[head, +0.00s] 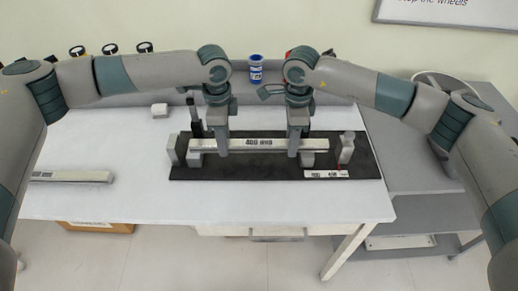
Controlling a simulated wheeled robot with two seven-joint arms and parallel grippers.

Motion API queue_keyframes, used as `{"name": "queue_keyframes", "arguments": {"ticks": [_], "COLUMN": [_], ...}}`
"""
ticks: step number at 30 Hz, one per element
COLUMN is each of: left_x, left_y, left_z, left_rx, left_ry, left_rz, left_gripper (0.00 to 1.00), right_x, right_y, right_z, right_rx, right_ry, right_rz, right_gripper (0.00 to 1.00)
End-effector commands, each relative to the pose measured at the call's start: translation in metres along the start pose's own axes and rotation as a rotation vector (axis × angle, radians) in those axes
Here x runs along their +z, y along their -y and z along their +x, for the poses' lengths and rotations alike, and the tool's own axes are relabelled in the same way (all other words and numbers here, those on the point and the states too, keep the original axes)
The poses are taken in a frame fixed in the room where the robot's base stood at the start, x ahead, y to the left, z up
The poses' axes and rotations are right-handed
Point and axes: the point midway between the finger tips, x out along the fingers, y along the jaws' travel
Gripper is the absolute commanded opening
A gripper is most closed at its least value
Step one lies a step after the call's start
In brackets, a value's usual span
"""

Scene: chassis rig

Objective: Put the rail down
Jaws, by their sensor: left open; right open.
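A light grey rail (258,146) with dark lettering lies lengthwise across the dark rig board (230,172) in the head view. Grey blocks stand at the board's left end, and an upright post (347,147) stands at its right. My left gripper (222,150) is open at the rail's left part. My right gripper (294,150) is open at the rail's right part. Both reach down to the rail from above, and their fingers hide short stretches of it. I cannot tell whether the fingers touch it.
A second pale bar (72,176) lies at the table's left edge. A small white block (159,110) and a blue cup (256,68) are further back. A small labelled plate (325,174) lies on the board's front right. The white table's (130,195) front left is clear.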

Motion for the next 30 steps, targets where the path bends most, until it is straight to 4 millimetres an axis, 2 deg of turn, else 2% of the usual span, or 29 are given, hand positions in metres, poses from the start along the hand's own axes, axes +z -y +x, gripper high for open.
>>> {"name": "queue_keyframes", "arguments": {"ticks": [5, 11, 24, 30], "left_x": [0.0, 0.0, 0.0, 0.0], "left_y": [0.0, 0.0, 0.0, 0.0], "left_z": [-0.004, -0.022, -0.096, -0.116], "left_rx": [-0.001, -0.001, -0.002, -0.001], "left_ry": [-0.001, -0.001, -0.002, -0.001], "left_rz": [0.0, 0.0, 0.0, 0.0], "left_gripper": [0.42, 0.42, 0.42, 0.42], "right_x": [0.0, 0.0, 0.0, 0.0], "right_y": [0.0, 0.0, 0.0, 0.0], "right_z": [0.0, 0.0, 0.0, 0.0], "right_rx": [0.0, 0.0, 0.0, 0.0], "right_ry": [0.0, 0.0, 0.0, 0.0], "right_rz": [0.0, 0.0, 0.0, 0.0], "right_gripper": [0.42, 0.42, 0.42, 0.42]}}
